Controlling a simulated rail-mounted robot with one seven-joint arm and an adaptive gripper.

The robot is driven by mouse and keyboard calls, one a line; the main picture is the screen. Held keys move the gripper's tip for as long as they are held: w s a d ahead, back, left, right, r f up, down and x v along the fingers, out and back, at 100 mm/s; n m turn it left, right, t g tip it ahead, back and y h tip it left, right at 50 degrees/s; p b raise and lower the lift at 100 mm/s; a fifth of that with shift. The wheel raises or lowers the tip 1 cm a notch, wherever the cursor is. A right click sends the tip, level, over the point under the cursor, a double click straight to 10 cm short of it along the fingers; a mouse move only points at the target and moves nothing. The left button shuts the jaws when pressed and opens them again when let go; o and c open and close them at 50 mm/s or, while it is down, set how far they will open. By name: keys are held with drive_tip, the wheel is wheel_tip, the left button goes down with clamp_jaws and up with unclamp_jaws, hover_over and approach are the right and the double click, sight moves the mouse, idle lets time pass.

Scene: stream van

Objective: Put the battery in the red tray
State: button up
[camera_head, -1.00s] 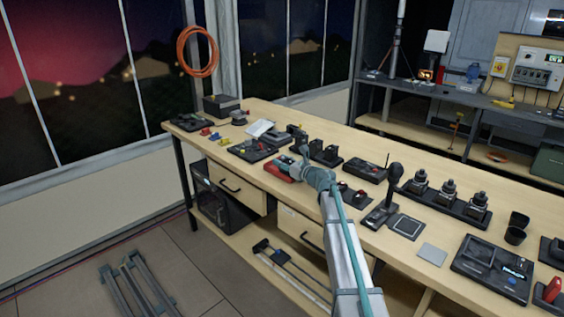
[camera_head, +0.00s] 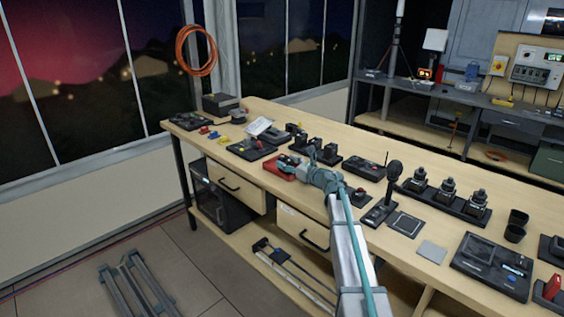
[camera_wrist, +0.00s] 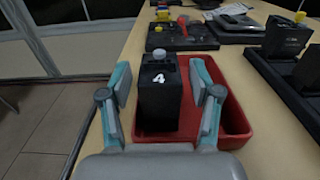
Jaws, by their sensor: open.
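The red tray (camera_wrist: 237,120) lies on the bench in front of my gripper and shows in the head view (camera_head: 276,172). A black battery (camera_wrist: 157,110) marked with a white 4 stands upright in the tray, toward its left side, with a grey round knob on top. My gripper (camera_wrist: 161,85) is open, its teal fingers on either side of the battery with a visible gap at each side. In the head view my gripper (camera_head: 303,161) is over the tray's right part and largely hides the battery. The battery's underside is hidden.
Several black blocks in a dark holder (camera_wrist: 282,75) stand just right of the tray. A dark board (camera_wrist: 182,36) with a red-handled item lies beyond it. A black device (camera_head: 364,168) and a microphone stand (camera_head: 380,212) are farther right. The bench's front edge is close on the left.

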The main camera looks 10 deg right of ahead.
drive_tip(key=b+v, duration=0.1)
drive_tip(key=v, duration=0.7)
drive_tip(key=shift+s+d, duration=0.1)
drive_tip(key=shift+s, duration=0.1)
